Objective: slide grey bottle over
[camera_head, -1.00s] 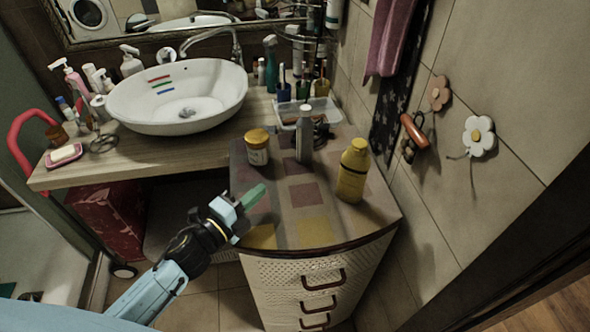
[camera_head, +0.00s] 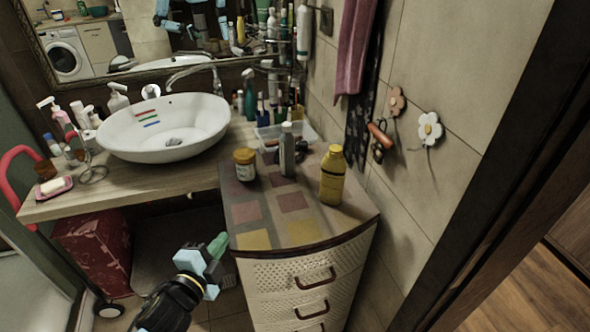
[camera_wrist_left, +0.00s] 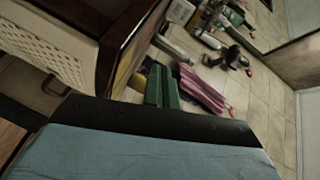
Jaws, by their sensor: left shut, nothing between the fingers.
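The grey bottle (camera_head: 287,149) stands upright on the patterned top of the drawer cabinet (camera_head: 264,207), between a jar and a yellow bottle. My left gripper (camera_head: 217,246) is in front of the cabinet's left front corner, low and apart from the bottle. Its green fingers are shut with nothing between them. In the left wrist view the green fingers (camera_wrist_left: 162,88) show close together beside the cabinet's dark edge (camera_wrist_left: 118,45). My right gripper is not in view.
A jar with an orange lid (camera_head: 245,164) stands left of the grey bottle, and a yellow bottle (camera_head: 333,176) stands to its right. A clear tray (camera_head: 270,133) is behind it. The white basin (camera_head: 165,128) sits on the wooden counter. The front of the cabinet top is clear.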

